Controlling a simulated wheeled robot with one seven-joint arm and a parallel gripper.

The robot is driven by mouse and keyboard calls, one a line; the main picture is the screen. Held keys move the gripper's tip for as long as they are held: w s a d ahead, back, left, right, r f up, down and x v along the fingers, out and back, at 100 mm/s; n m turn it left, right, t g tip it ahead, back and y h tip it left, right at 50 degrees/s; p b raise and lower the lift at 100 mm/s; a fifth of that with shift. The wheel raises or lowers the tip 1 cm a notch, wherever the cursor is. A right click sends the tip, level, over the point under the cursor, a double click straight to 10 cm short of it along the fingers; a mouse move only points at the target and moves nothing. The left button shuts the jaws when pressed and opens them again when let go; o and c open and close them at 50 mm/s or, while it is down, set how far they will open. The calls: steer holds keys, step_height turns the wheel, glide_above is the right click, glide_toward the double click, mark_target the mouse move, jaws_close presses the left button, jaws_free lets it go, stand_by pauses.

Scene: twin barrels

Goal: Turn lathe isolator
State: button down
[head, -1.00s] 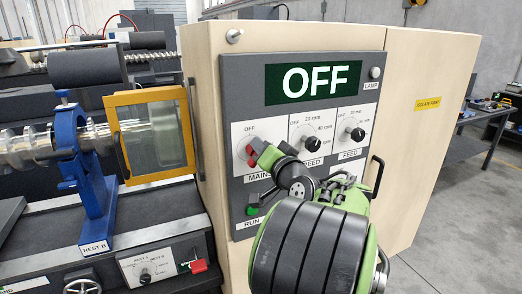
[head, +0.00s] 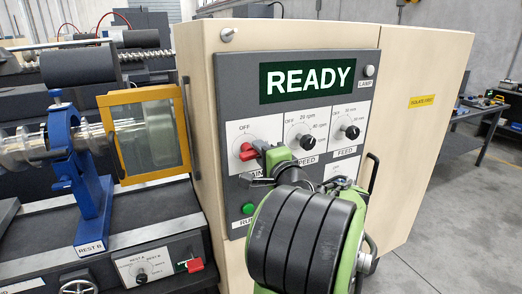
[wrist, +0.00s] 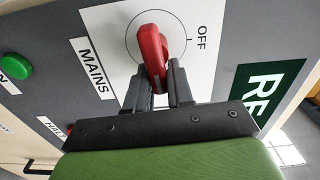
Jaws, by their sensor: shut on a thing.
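The lathe isolator is the red MAINS knob (head: 247,152) on the grey control panel (head: 228,85); it also shows in the wrist view (wrist: 151,45). In the head view its handle lies roughly sideways, turned away from the OFF mark. My gripper (head: 259,149) is at the knob. In the wrist view its two dark fingers (wrist: 160,82) are shut on the red handle, one on each side. The panel display (head: 307,80) reads READY. Part of the MAINS label is hidden behind my gripper in the head view.
The speed knob (head: 306,142) and feed knob (head: 351,132) sit right of the isolator. A green RUN button (head: 248,209) is below it. Left is the lathe with a blue rest (head: 88,190) and yellow-framed guard (head: 122,172). A black door handle (head: 372,170) projects at right.

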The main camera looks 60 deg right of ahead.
steer(key=shift+f+m, duration=0.2)
steer(key=shift+m, duration=0.3)
steer(key=c, duration=1.1)
jaws_free()
steer(key=shift+s, duration=0.15)
steer(key=b+v, duration=0.3)
steer(key=v, duration=1.2)
steer(key=shift+s+a+b, duration=0.2)
steer(key=shift+b, duration=0.1)
